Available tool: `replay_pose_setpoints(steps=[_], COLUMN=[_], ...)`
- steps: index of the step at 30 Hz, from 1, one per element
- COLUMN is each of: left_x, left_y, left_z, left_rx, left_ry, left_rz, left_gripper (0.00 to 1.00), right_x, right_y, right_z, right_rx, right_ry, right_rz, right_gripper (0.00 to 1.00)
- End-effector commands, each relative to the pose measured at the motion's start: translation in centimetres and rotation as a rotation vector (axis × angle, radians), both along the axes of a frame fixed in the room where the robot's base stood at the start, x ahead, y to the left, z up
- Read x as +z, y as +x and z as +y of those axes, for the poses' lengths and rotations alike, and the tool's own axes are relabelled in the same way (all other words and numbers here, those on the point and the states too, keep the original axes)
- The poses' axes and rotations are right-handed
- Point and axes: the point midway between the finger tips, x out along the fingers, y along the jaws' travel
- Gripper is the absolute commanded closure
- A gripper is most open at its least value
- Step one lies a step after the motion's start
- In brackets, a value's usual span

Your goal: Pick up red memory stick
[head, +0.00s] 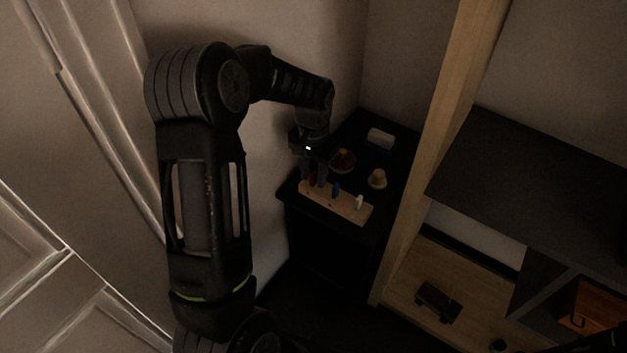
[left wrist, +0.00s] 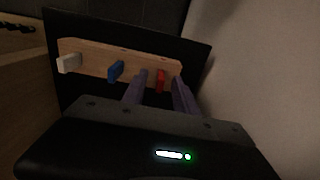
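The red memory stick (left wrist: 160,80) stands in a light wooden holder (left wrist: 95,56) on a small black table, at one end of the row. In the left wrist view the two fingers of my left gripper (left wrist: 160,92) are apart, one on each side of the stick, and I see a gap on both sides. In the head view my left gripper (head: 314,180) is over the left end of the holder (head: 345,207), and the red stick (head: 313,179) is mostly hidden behind the fingers. My right gripper is not seen.
A blue stick (head: 336,190) and a white stick (head: 359,202) stand in the same holder. Behind it on the black table (head: 395,155) are a round dish (head: 343,161), a small tan object (head: 377,178) and a pale block (head: 380,138). A wall is close on the left; a shelf unit with a wooden post stands right.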

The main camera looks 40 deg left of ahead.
Motion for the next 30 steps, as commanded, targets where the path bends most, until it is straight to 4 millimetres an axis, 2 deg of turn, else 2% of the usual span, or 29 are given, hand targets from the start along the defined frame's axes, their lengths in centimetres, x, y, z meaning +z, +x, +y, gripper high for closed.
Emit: replay_pose_setpoints(steps=[2,15,30], left_x=[0.01,0.01,0.01], left_y=[0.0,0.0,0.0], left_z=[0.0,0.0,0.01], left_rx=[0.0,0.0,0.0], left_ry=[0.0,0.0,0.0], left_rz=[0.0,0.0,0.0], left_gripper=[0.65,1.0,1.0], right_x=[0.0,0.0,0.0], right_y=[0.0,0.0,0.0], right_z=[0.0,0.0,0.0], right_rx=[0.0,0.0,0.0], right_ry=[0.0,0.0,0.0], right_rz=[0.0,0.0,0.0], right_gripper=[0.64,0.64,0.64])
